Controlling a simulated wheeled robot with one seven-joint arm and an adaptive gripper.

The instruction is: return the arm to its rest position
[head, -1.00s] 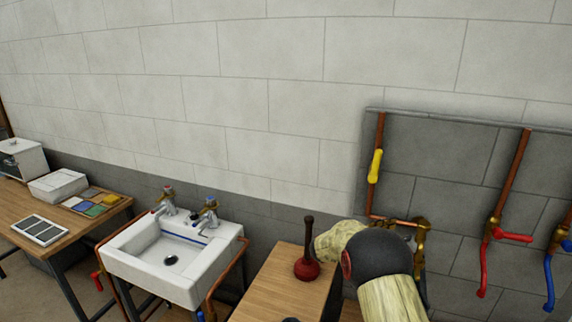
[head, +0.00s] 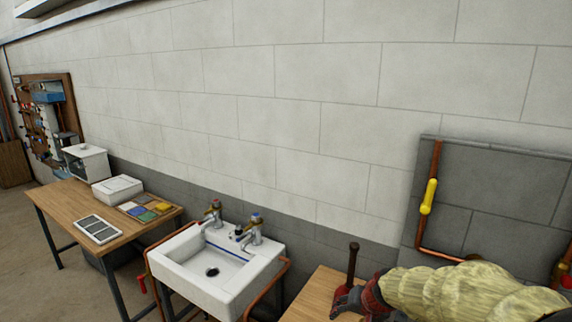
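My arm, in a pale yellow sleeve with dark joints, reaches in from the lower right of the head view. Its end (head: 358,300) is low in the picture, over the small wooden bench (head: 312,296). The fingertips are not clearly seen, so I cannot tell whether my gripper is open or shut. A plunger (head: 352,263) with a dark handle stands at the bench; its red cup is mostly hidden by or merged with my arm's end. I cannot tell whether they touch.
A white sink (head: 222,268) with two taps stands left of the bench. Further left, a wooden table (head: 62,200) holds a white box (head: 117,189), a grey panel (head: 97,229) and coloured cloths (head: 146,208).

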